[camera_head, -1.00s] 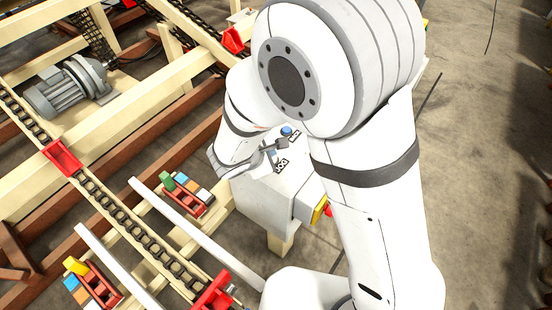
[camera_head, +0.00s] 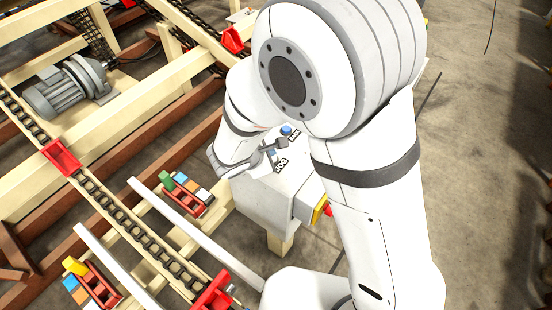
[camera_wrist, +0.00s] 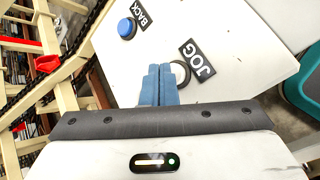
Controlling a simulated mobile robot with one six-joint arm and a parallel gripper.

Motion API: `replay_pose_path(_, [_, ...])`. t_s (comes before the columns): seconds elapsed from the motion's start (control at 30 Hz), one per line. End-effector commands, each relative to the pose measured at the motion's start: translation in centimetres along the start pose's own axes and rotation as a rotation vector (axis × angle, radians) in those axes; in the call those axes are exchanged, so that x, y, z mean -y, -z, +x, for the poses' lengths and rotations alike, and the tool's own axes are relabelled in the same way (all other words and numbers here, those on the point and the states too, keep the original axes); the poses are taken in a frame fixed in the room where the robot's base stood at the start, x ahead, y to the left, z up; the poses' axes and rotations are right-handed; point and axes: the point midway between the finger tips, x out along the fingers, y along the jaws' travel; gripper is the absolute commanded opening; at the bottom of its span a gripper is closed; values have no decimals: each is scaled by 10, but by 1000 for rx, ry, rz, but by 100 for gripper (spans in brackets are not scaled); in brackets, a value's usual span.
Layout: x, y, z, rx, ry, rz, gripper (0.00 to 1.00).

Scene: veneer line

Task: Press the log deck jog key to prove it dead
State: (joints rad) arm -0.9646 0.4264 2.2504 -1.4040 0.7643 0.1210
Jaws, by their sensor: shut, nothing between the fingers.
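The jog key shows in the wrist view as a pale round collar (camera_wrist: 181,73) beside the black JOG label (camera_wrist: 197,58). My gripper (camera_wrist: 160,72) has its two blue-grey fingers together with nothing between them. The fingertips overlap the left part of the collar and hide much of the key; I cannot tell whether they touch it. A blue BACK key (camera_wrist: 127,28) sits up and left with its own label. In the head view the pale control box (camera_head: 262,203) carries the JOG label (camera_head: 281,165) and the BACK key (camera_head: 286,131), and my arm covers part of it.
A yellow plate with a red button (camera_head: 327,209) is on the box's side. Chain conveyors (camera_head: 135,230) with red stops and timber beams lie to the left, with a grey motor (camera_head: 65,88). Concrete floor (camera_head: 465,180) is open at right. A teal object (camera_wrist: 303,85) edges the wrist view.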

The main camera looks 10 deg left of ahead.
Motion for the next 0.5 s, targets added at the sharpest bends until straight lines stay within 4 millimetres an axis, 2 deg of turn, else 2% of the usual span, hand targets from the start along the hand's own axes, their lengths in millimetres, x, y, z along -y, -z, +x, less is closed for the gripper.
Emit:
replay_pose_path(0.17, [2, 3, 6, 0, 0, 1, 0])
replay_pose_path(0.5, [2, 3, 6, 0, 0, 0, 0])
